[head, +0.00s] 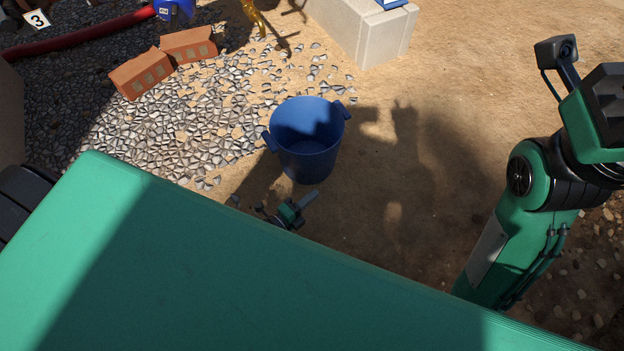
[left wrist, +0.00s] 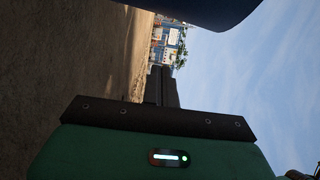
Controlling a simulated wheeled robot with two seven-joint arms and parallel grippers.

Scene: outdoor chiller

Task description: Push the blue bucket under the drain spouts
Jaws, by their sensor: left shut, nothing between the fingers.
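The blue bucket (head: 307,160) stands upright and open on sandy ground near the middle of the head view, beside the gravel edge. A dark blue curved shape at the top of the left wrist view looks like the bucket's side (left wrist: 195,8). My left gripper (head: 309,198) is low, just on my side of the bucket, shut and empty. Its dark fingers also show in the left wrist view (left wrist: 162,84). I cannot tell whether they touch the bucket. My right arm is at the right, its gripper out of view. No drain spouts are clearly identifiable.
Two brick blocks (head: 163,62) lie on grey gravel (head: 205,115) left of the bucket. A red hose (head: 85,32) and a yellow metal piece (head: 254,15) are at the top. A pale concrete block (head: 365,30) stands behind. Sand right of the bucket is clear.

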